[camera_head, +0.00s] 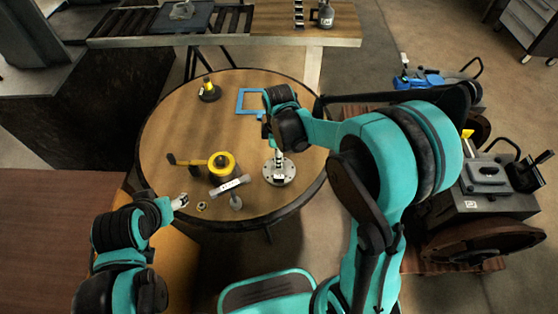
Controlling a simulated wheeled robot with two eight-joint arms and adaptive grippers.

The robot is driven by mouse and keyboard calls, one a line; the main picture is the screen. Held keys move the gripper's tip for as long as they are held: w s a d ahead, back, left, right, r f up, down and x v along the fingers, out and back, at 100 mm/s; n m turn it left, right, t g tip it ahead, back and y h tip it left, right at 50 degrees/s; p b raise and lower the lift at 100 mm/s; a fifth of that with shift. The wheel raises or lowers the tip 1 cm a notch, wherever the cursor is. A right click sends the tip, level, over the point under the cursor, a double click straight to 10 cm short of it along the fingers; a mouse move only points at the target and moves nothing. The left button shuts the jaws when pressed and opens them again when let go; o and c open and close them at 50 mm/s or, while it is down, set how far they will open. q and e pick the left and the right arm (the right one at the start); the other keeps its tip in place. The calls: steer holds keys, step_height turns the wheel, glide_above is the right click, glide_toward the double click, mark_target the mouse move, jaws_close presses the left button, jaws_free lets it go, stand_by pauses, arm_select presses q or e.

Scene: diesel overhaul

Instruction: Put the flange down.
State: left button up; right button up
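The flange (287,174) is a grey round disc with holes around its rim, at the right part of the round wooden table. It looks flat and level, at or very close to the tabletop; I cannot tell if it touches. My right gripper (278,158) points down at the flange's middle from above. Its fingertips are small here and partly merge with the flange's centre, so its grip is unclear. My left gripper (181,201) is at the table's front left edge, away from the flange. Its fingers are too small to read.
On the round table (168,130) are a yellow round part with a handle (221,164), a grey T-shaped piece (231,186), a small ring (202,206), a blue square frame (250,101) and a black-and-yellow piece (209,91). A bench (270,37) stands behind.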

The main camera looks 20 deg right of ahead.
steer(key=s+d+r+m+t, duration=0.4)
steer(key=s+r+m+t, duration=0.3)
steer(key=s+r+m, duration=0.4)
steer(key=s+m, duration=0.2)
steer(key=m, duration=0.1)
steer(key=shift+s+r+m, duration=0.25)
steer(key=shift+r+m, duration=0.1)
steer(key=shift+m, duration=0.05)
